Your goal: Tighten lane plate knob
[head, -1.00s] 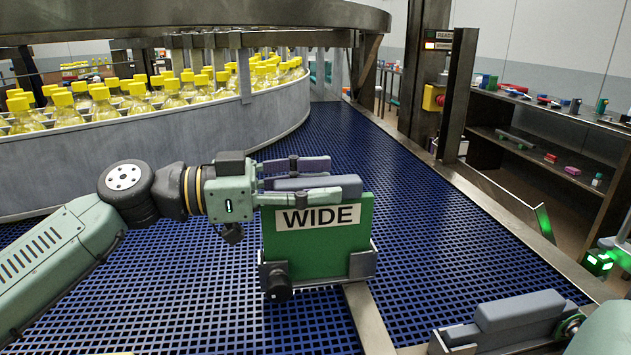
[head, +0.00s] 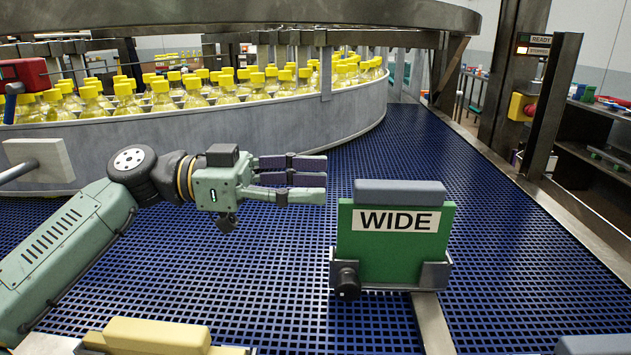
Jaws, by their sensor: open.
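The green lane plate (head: 392,253) carries a white "WIDE" label and a grey grip bar (head: 400,192) along its top. It stands upright in a grey metal holder (head: 436,275) on the blue mesh conveyor. The black knob (head: 347,281) sits at the holder's front left corner; how tight it is cannot be told. My gripper (head: 322,178) is open and empty, left of the plate and a little higher in the picture. Its fingers point right and appear apart from the plate and the knob.
The blue mesh conveyor (head: 250,262) spreads around the plate. Bottles with yellow caps (head: 160,95) stand behind a curved grey wall (head: 200,155). A yellow block (head: 150,336) lies at the front left, a grey one (head: 598,345) at the front right. A metal post (head: 551,105) stands at right.

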